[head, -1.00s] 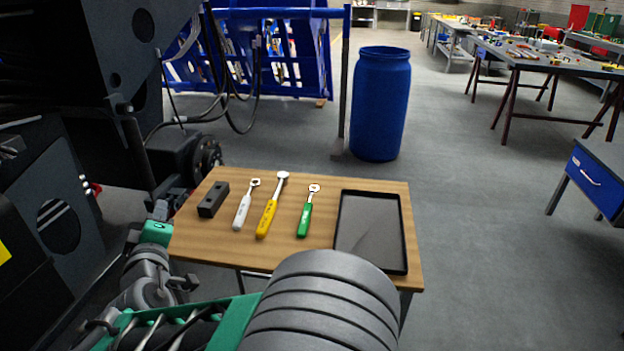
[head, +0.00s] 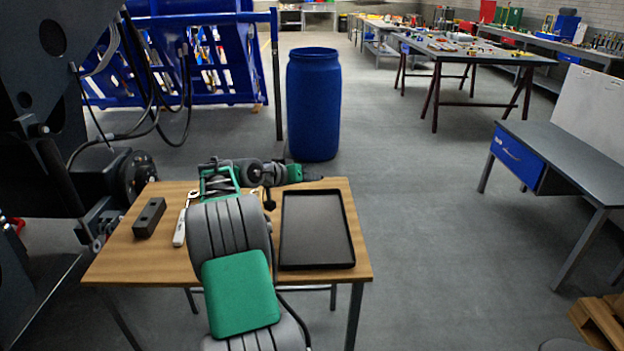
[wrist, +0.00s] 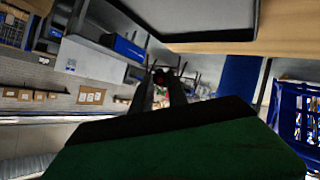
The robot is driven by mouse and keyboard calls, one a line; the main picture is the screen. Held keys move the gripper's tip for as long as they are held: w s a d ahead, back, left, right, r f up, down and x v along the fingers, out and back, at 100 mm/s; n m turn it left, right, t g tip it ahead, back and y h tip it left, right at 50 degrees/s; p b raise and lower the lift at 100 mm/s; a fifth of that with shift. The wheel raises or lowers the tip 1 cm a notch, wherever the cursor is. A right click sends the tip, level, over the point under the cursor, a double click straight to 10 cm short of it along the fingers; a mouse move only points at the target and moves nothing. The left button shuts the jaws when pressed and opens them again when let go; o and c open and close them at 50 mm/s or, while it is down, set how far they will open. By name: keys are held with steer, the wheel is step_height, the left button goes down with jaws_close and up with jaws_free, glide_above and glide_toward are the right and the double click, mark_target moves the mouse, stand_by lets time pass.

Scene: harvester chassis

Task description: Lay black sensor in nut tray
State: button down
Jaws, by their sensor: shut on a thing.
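The nut tray (head: 318,232) is a flat black rectangular tray with a raised rim, on the right part of the wooden table. It looks empty. Its underside or rim also shows at the top of the wrist view (wrist: 212,16). My gripper (head: 316,178) is beyond the tray's far edge in the head view. In the wrist view my gripper (wrist: 160,92) is shut on a small dark thing with a red spot, seemingly the black sensor (wrist: 161,76). The sensor's shape is mostly hidden by the fingers and blur.
On the wooden table (head: 120,262), a dark block (head: 150,217) and a white-handled wrench (head: 181,224) lie left of my arm. My arm covers the middle of the table. A blue barrel (head: 314,105) stands behind the table.

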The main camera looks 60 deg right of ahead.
mark_target(311, 212)
steer(key=shift+s+d, duration=0.25)
steer(key=shift+s, duration=0.05)
steer(key=shift+a+f, duration=0.1)
step_height(311, 212, down, 9)
steer(key=b, duration=0.5)
steer(key=shift+b, duration=0.35)
steer(key=shift+a, duration=0.1)
steer(key=c, duration=1.2)
jaws_free()
